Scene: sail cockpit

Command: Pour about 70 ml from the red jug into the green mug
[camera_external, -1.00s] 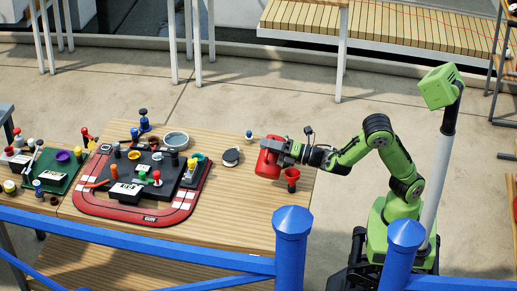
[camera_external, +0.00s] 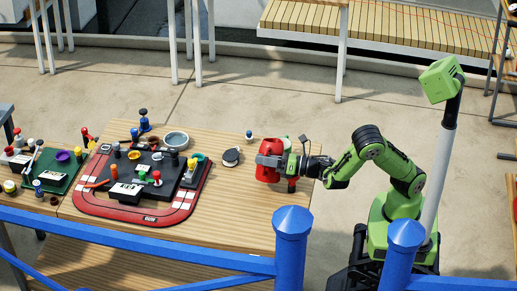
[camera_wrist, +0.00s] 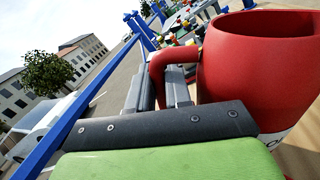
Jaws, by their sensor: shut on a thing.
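The red jug (camera_external: 268,174) is held above the right end of the wooden table in the external view. My gripper (camera_external: 276,160) is shut on it. In the wrist view the jug (camera_wrist: 250,75) fills the right side, with its handle at the fingers of my gripper (camera_wrist: 167,88). The background there slants strongly, so the jug looks tilted. The inside of the jug and any liquid are hidden. A small red cup (camera_external: 291,185) is partly hidden behind or below my gripper.
A red-edged board (camera_external: 150,217) with several small items lies left of the jug. A grey bowl (camera_external: 176,140) and a dark round object (camera_external: 231,157) stand behind. A blue railing (camera_external: 150,243) crosses the front. Bare table (camera_external: 232,205) lies between the board and the jug.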

